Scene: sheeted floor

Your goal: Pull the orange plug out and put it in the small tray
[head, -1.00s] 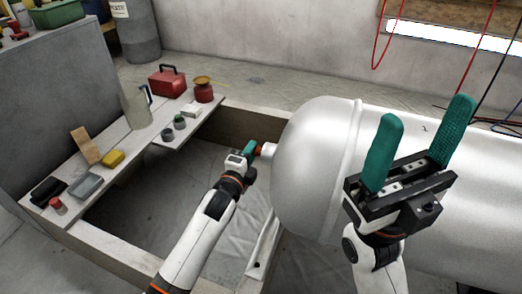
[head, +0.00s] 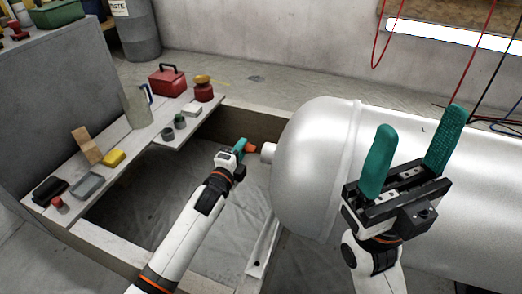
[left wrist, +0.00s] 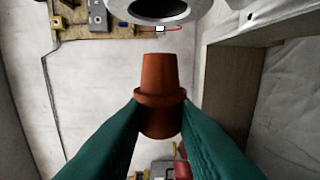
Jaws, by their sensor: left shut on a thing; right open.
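My left gripper (head: 240,147) is shut on the orange plug (head: 251,149), just left of the tank's end. In the left wrist view the plug (left wrist: 160,95) stands between the two green fingers, its narrow end towards the round opening of the tank's pipe stub (left wrist: 150,8), with a gap between them. The stub (head: 268,152) also shows in the head view, on the tank (head: 310,160). The small grey tray (head: 88,186) lies on the bench at the left and looks empty. My right gripper (head: 410,160) is open and empty in front of the tank.
The bench (head: 135,155) also holds a yellow block (head: 113,158), a wooden block (head: 86,146), a dark box (head: 50,188), a small red item (head: 57,202), a jug (head: 136,105), a red toolbox (head: 167,80) and a red pot (head: 204,90). Free space lies between the bench and the tank.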

